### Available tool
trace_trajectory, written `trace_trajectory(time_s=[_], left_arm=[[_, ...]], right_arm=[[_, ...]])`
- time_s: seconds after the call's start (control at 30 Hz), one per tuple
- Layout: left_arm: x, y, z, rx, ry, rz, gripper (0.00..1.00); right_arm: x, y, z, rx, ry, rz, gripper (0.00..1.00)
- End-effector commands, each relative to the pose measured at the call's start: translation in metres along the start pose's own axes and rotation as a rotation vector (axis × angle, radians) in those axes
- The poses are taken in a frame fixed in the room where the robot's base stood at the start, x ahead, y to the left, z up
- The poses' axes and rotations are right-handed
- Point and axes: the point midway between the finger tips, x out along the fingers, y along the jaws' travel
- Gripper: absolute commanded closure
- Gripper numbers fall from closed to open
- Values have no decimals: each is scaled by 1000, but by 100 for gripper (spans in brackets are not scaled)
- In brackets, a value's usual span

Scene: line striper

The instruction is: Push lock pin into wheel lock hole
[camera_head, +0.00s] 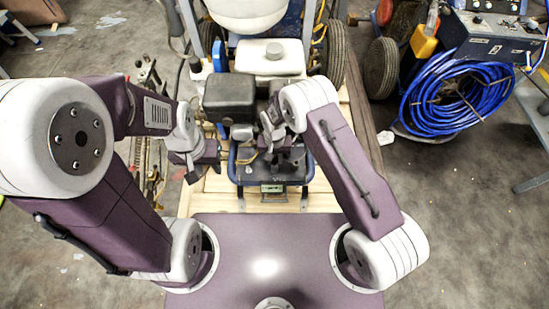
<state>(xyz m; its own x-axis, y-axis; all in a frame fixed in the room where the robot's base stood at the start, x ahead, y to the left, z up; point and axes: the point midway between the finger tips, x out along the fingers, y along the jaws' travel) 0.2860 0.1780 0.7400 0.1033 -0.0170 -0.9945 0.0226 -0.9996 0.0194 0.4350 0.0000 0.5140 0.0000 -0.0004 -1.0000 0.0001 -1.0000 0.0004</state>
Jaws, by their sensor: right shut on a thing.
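The line striper (230,97) stands in front of me on a pale wooden pallet (213,203). It has a dark engine, a white tank and a blue frame. My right gripper (276,158) is at the middle of the machine, beside the engine and above the blue frame. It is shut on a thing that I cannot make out. My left gripper (207,170) is at the machine's left side, low beside the engine; I cannot tell whether its fingers are open. I cannot make out the lock pin or the wheel lock hole; both are too small or hidden.
A coil of blue hose (455,97) lies on the right, beside a blue control box (490,45) and a black wheel (381,68). A metal table (535,105) stands at the right edge. The concrete floor at the lower right is mostly clear.

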Motion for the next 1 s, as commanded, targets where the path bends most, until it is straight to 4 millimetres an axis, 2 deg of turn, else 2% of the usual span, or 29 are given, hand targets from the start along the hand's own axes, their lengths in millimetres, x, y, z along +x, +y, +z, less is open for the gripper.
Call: trace_trajectory(time_s=[0.57, 0.6, 0.67, 0.9, 0.97, 1.0], left_arm=[[11, 0, 1, 0, 0, 0, 64], [10, 0, 1, 0, 0, 0, 64], [9, 0, 1, 0, 0, 0, 64], [9, 0, 1, 0, 0, 0, 64], [9, 0, 1, 0, 0, 0, 64], [9, 0, 1, 0, 0, 0, 64]], right_arm=[[15, 0, 0, 0, 0, 0, 100], [13, 0, 0, 0, 0, 0, 63], [13, 0, 0, 0, 0, 0, 49], [13, 0, 0, 0, 0, 0, 49], [13, 0, 0, 0, 0, 0, 34], [13, 0, 0, 0, 0, 0, 34]])
